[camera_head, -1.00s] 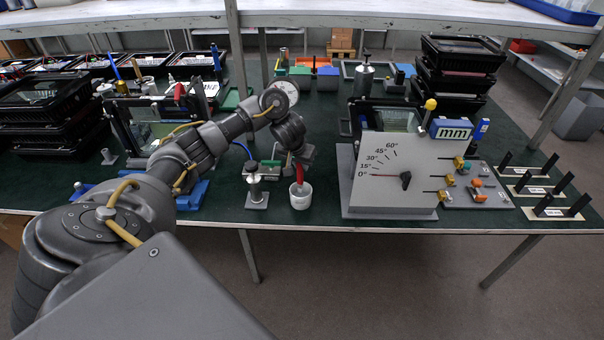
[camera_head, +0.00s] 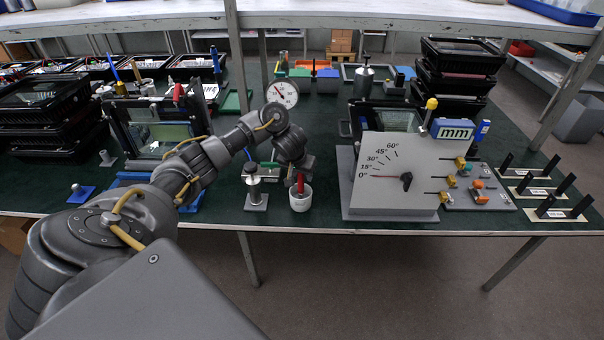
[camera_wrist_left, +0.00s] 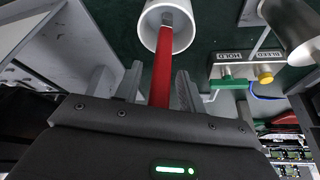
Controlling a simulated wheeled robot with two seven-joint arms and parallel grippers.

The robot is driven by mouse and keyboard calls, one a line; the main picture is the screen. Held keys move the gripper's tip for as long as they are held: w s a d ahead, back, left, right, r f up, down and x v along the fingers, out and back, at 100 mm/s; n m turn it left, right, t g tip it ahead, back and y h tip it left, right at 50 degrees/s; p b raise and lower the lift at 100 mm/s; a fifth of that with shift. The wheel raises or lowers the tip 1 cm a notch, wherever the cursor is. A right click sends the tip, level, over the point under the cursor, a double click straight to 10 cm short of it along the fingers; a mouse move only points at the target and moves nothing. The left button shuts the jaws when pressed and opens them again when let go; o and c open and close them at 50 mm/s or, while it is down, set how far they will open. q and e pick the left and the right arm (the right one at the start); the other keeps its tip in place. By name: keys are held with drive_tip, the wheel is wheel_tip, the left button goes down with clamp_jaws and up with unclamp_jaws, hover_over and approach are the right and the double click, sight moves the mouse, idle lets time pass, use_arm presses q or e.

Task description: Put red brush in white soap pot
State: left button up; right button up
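The white soap pot (camera_head: 300,203) stands on the green bench top near its front edge; its open mouth shows at the top of the left wrist view (camera_wrist_left: 149,38). The red brush (camera_head: 300,182) stands with its lower end inside the pot; the wrist view shows its red handle (camera_wrist_left: 161,72) and grey metal end within the rim. My left gripper (camera_head: 299,174) is directly above the pot. Its fingers (camera_wrist_left: 159,84) are on either side of the handle, with gaps showing, so it looks open around the brush. My right gripper is out of view.
A metal post on a square base (camera_head: 256,190) stands close left of the pot. A grey angle gauge panel (camera_head: 390,180) stands to the right. Black crates (camera_head: 458,75) are stacked at the back right.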

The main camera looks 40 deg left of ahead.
use_arm(q)
drive_tip(key=shift+r, duration=0.2)
drive_tip(key=p+v, duration=0.6)
drive_tip(key=v, duration=0.6)
drive_tip(key=shift+p, duration=0.4)
drive_tip(key=shift+f, duration=0.1)
